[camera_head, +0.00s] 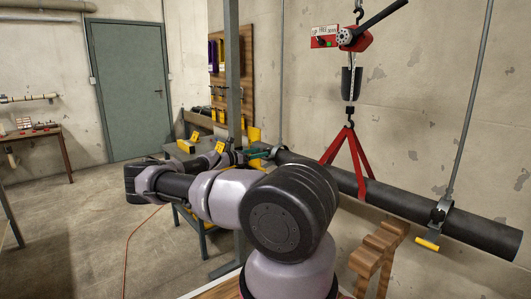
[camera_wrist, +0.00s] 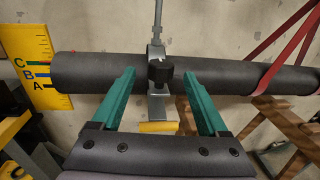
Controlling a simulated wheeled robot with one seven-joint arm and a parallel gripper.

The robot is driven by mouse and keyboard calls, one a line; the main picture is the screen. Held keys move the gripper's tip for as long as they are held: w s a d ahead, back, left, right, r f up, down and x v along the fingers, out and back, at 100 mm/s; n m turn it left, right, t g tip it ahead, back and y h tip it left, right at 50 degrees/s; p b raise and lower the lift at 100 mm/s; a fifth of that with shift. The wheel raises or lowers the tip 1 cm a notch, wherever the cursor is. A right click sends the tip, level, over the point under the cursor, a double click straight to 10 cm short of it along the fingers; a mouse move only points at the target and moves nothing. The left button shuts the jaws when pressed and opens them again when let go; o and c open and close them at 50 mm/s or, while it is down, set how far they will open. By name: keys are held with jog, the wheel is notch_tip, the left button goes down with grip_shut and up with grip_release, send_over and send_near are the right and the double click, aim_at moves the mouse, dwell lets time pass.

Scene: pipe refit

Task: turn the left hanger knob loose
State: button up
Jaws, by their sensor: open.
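The left hanger's black knob (camera_wrist: 160,72) sits at the front of a metal clamp on the dark pipe (camera_wrist: 90,72), below a thin rod. A yellow tab (camera_wrist: 158,127) is at the clamp's lower end. My gripper (camera_wrist: 159,76) is open, its green fingers on either side of the knob with a clear gap to each; I cannot tell how far the tips are from it in depth. In the head view my gripper (camera_head: 259,153) is by the pipe's (camera_head: 400,198) far left end; the knob is not clear there.
A red sling (camera_head: 349,160) under a hoist (camera_head: 354,40) holds the pipe. The right hanger (camera_head: 440,212) is nearer. Wooden supports (camera_head: 377,247) stand below. A yellow plate lettered C, B, A (camera_wrist: 32,60) is by the pipe's left end. A workbench (camera_head: 205,215) stands behind my arm.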

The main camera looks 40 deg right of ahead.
aim_at(266, 149)
jog(key=shift+s+d, duration=0.1)
jog(key=shift+d, duration=2.15)
grip_shut()
jog(key=shift+t, duration=0.3)
jog(key=n+t, duration=0.2)
jog(key=t, duration=0.1)
jog(key=n+t+y, duration=0.1)
jog(key=n+t, duration=0.1)
jog(key=t, duration=0.1)
jog(key=shift+s+n, duration=0.2)
jog(key=shift+n, duration=0.2)
jog(key=shift+n+t+y, duration=0.5)
jog(key=shift+t, duration=0.6)
jog(key=shift+w+t, duration=0.1)
jog(key=shift+t, duration=0.2)
grip_release()
